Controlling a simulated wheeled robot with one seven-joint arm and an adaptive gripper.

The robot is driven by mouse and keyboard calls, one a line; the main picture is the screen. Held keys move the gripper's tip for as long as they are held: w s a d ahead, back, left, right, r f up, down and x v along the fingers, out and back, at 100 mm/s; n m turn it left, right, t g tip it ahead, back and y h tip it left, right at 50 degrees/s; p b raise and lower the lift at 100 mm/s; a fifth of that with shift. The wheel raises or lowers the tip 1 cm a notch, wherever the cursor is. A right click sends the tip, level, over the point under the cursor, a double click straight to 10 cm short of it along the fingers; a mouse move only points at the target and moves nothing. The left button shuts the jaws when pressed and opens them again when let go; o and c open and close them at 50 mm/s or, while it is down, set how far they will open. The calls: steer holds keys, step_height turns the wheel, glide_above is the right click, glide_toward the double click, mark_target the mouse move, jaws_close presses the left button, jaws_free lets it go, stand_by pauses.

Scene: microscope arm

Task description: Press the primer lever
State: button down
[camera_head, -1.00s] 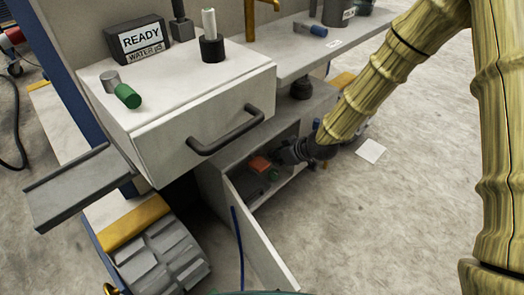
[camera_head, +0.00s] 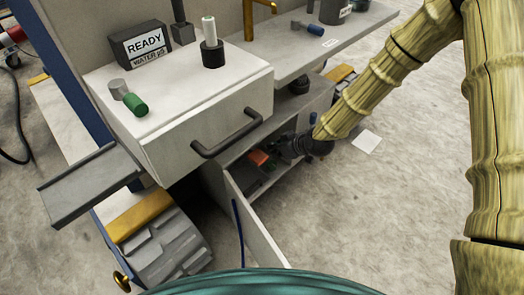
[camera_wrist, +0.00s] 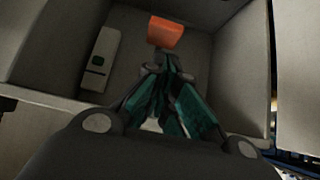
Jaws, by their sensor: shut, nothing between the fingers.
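The primer lever appears to be the orange-red piece (camera_head: 259,157) inside the open lower cupboard under the drawer. In the wrist view the orange piece (camera_wrist: 165,32) is at the top middle, just beyond my fingertips. My gripper (camera_head: 282,148) reaches into the cupboard from the right, beside the orange piece. In the wrist view my gripper (camera_wrist: 160,65) has its teal fingers brought together with nothing between them. I cannot tell whether the fingertips touch the orange piece. Its lower part is hidden behind the fingers.
The cupboard door (camera_head: 255,230) hangs open toward the front. A drawer handle (camera_head: 226,134) sticks out above. A pale box with a dark green patch (camera_wrist: 100,58) is on the cupboard's left in the wrist view. Cupboard walls (camera_wrist: 245,70) stand close on both sides.

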mark_target(263, 159)
steer(key=b+x, duration=0.3)
steer(key=x, duration=0.5)
steer(key=shift+a+f, duration=0.1)
steer(key=shift+f, duration=0.2)
steer(key=shift+w+a+f+b, duration=0.3)
steer(key=shift+w+a+f, duration=0.1)
steer(key=shift+w+f, duration=0.1)
steer(key=shift+r, duration=0.1)
